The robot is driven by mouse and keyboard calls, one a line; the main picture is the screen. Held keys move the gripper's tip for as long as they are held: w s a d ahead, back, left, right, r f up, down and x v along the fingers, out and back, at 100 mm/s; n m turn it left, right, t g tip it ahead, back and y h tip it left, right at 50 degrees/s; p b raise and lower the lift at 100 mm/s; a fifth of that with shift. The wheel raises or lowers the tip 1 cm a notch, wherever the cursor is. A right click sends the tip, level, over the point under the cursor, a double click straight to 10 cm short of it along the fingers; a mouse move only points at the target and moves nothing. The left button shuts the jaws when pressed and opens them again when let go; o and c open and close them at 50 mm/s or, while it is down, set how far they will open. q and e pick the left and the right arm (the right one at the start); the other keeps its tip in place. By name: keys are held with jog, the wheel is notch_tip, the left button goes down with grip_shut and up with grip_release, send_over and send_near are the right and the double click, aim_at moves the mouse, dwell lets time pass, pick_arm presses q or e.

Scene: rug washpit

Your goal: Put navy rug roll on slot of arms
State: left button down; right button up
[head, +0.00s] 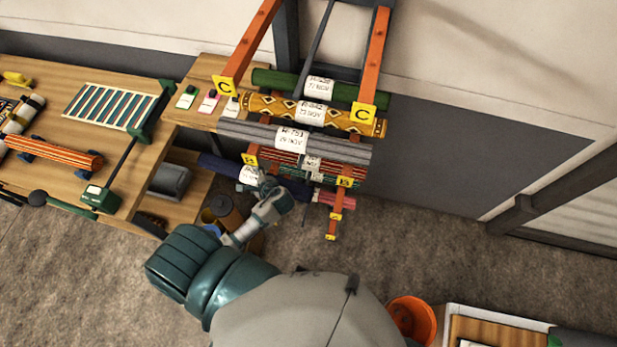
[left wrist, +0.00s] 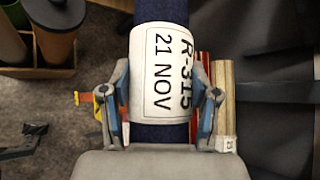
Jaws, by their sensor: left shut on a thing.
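The navy rug roll (head: 220,168) lies across my left gripper (head: 266,188) in the head view, left end toward the bench. In the left wrist view the navy rug roll (left wrist: 161,133) carries a white label reading R-315, 21 NOV. My left gripper (left wrist: 160,100) is shut on it, one finger on each side at the label. The rack's orange arms (head: 373,65) bear yellow signs, C on the upper pair and B lower down. The navy roll is beside the lower arms, partly hidden by my gripper; I cannot tell if it touches them. My right gripper is not in view.
Green (head: 275,79), yellow patterned (head: 260,104) and grey (head: 240,132) rolls lie across the arms, with red striped rolls below. A wooden bench (head: 75,75) stands at left. An orange bucket (head: 412,318) is at lower right. Floor right of the rack is clear.

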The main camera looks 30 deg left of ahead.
pick_arm(q)
jog(key=shift+s+a+f+n, duration=0.25)
jog(key=shift+s+a+n, duration=0.1)
jog(key=shift+s+n, duration=0.15)
jog(key=shift+w+d+f+g, duration=0.1)
jog(key=shift+d+g, duration=0.2)
jog(key=shift+d, duration=0.05)
jog(key=shift+y, duration=0.3)
jog(key=w+d, duration=0.1)
jog(key=d, duration=0.1)
jog(key=w+d, duration=0.1)
jog(key=d, duration=0.1)
jog(key=w+d, duration=0.1)
jog(key=d, duration=0.1)
jog(key=shift+w+f, duration=0.1)
jog(key=shift+f, duration=0.1)
jog(key=w+d+f, duration=0.4)
jog(key=d, duration=0.3)
jog(key=shift+f, duration=0.25)
jog(key=c, duration=0.6)
grip_release()
jog(key=shift+d, duration=0.15)
jog(key=o, duration=0.3)
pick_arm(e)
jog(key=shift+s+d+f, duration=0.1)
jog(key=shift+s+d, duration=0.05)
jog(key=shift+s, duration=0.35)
